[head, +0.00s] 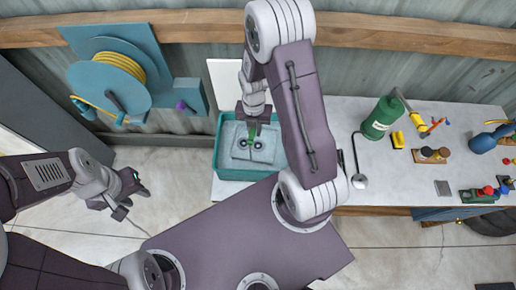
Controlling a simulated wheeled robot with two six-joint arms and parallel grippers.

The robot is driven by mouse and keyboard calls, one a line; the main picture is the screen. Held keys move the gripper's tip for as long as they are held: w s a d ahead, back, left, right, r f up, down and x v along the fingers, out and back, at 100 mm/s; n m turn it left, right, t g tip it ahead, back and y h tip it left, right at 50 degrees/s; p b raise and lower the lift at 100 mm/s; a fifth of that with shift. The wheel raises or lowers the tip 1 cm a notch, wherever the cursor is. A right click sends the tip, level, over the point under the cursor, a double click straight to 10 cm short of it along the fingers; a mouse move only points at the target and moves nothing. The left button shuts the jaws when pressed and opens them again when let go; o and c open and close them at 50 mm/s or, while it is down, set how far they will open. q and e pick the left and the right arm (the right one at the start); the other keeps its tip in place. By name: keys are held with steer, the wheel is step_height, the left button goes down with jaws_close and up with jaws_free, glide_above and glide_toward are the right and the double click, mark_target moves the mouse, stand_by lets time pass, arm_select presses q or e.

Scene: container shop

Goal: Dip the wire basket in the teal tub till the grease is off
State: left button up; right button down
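The teal tub (216,160) stands at the left end of the bench, with a grey-blue surface inside that looks like liquid. My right gripper (256,112) points down over the tub. Below it, green parts with small dark round pieces (252,143) show in the tub. I cannot tell whether they belong to the wire basket, whose wires I cannot make out. The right fingertips are too small and covered to tell open from shut. My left gripper (128,194) is over the floor, left of the tub, with its fingers apart and nothing between them. Any grease is not visible.
A white panel (222,82) stands behind the tub. The bench (385,180) carries a ladle (359,180), a green canister (381,118) and several small items. Floor is free at left.

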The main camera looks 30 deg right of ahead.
step_height(320, 180, up, 12)
steer(key=p, duration=0.9)
steer(key=shift+f, duration=0.2)
steer(key=shift+r, duration=0.1)
step_height(320, 180, up, 3)
steer(key=p, duration=0.2)
steer(key=shift+p, duration=0.35)
